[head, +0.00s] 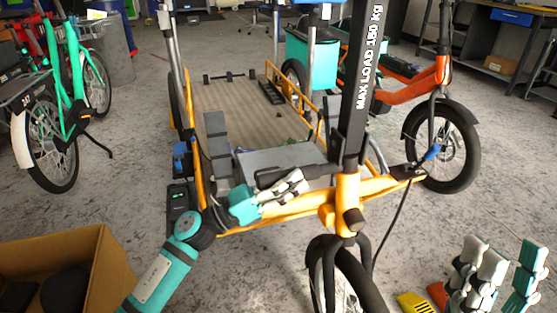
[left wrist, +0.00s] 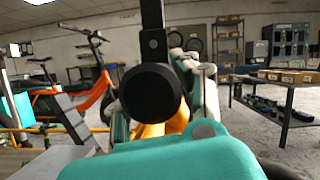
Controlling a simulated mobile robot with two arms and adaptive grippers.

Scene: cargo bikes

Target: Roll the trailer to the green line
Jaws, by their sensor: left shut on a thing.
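The trailer has an orange frame (head: 270,213) and a flat bed (head: 235,110), with a wheel (head: 338,285) at its near end. A black upright bar (head: 362,85) marked "MAX LOAD 150 kg" rises from the near end. In the left wrist view the handle's round black end (left wrist: 150,92) shows between the fingers. My right gripper (head: 482,272) is at the lower right, apart from the trailer; its finger opening is unclear. I see no green line.
A green bike (head: 68,100) stands at the left and an orange bike (head: 425,85) close at the right. A cardboard box (head: 85,250) is at the lower left. A yellow item (head: 415,303) lies near the right gripper. Grey floor is bare between the green bike and trailer.

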